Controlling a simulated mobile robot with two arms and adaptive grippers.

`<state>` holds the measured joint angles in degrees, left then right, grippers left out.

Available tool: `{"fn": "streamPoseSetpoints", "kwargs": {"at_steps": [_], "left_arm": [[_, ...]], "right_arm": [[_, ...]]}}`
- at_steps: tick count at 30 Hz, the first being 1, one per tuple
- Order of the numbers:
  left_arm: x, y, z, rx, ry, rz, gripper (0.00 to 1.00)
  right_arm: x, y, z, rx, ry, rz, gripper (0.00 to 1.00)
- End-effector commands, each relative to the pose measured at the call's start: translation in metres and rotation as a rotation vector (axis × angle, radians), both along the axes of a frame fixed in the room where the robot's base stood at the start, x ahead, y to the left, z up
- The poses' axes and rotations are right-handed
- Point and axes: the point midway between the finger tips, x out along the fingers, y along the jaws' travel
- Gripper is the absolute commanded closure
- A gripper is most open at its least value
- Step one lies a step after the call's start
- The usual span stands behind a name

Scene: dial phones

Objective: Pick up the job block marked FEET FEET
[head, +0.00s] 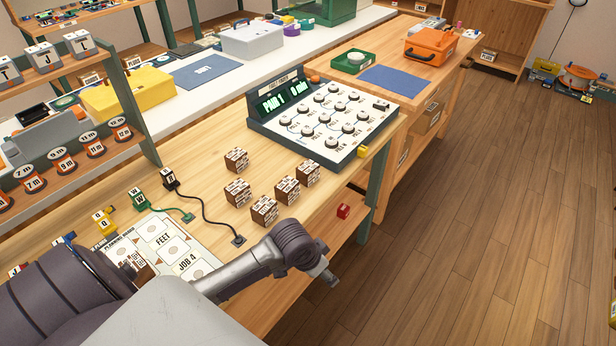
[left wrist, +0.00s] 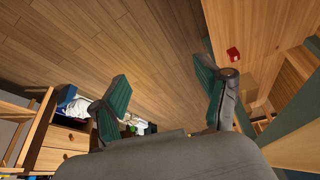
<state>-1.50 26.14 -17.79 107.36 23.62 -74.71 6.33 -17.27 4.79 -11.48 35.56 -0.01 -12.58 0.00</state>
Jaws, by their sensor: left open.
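Several brown job blocks with white labels stand on the workbench in the head view: one at the back (head: 236,160), one at the left (head: 237,192), one in the middle (head: 287,190), one at the right (head: 307,172) and one nearest my arm (head: 264,211). Their label words are too small to read, so I cannot tell which is FEET FEET. My left gripper (head: 325,274) is beyond the bench's front edge, to the right of and apart from the blocks. In the left wrist view its two green-padded fingers (left wrist: 161,70) are spread and empty above the floor. My right gripper is not in view.
A planning board (head: 198,252) marked FEET and JOB 4 lies partly behind my arm; a brown block (head: 137,262) shows there. A keyed console (head: 325,118) stands behind the blocks. A black cable (head: 205,211) runs left of them. A red block (head: 343,211) sits below the bench top.

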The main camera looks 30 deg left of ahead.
Motion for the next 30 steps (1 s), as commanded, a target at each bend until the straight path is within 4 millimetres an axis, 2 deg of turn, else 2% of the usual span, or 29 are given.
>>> {"fn": "streamPoseSetpoints", "kwargs": {"at_steps": [1,3,6,10,15,21,25,28,30], "left_arm": [[0.014,0.005,0.017,0.009,-0.015,-0.020,0.25],[0.027,0.009,0.041,0.013,-0.022,-0.045,0.25],[0.040,0.017,0.076,0.029,-0.024,-0.080,0.25],[0.047,0.031,0.122,0.069,-0.014,-0.120,0.25],[0.089,0.089,0.170,0.075,-0.004,-0.011,0.25],[0.113,0.147,0.229,0.046,-0.012,0.126,0.25],[0.118,0.162,0.244,0.027,-0.015,0.168,0.25],[0.123,0.164,0.235,0.022,-0.012,0.175,0.25],[0.127,0.162,0.222,0.022,-0.010,0.175,0.25]], "right_arm": [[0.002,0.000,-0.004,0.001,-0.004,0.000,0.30],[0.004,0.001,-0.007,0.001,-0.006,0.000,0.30],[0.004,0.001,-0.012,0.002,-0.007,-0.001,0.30],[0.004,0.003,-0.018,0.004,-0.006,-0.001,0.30],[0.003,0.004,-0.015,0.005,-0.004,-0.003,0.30],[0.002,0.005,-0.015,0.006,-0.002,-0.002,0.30],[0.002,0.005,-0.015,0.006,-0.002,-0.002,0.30],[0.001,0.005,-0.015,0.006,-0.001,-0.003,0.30],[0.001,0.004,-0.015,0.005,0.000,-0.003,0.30]]}}
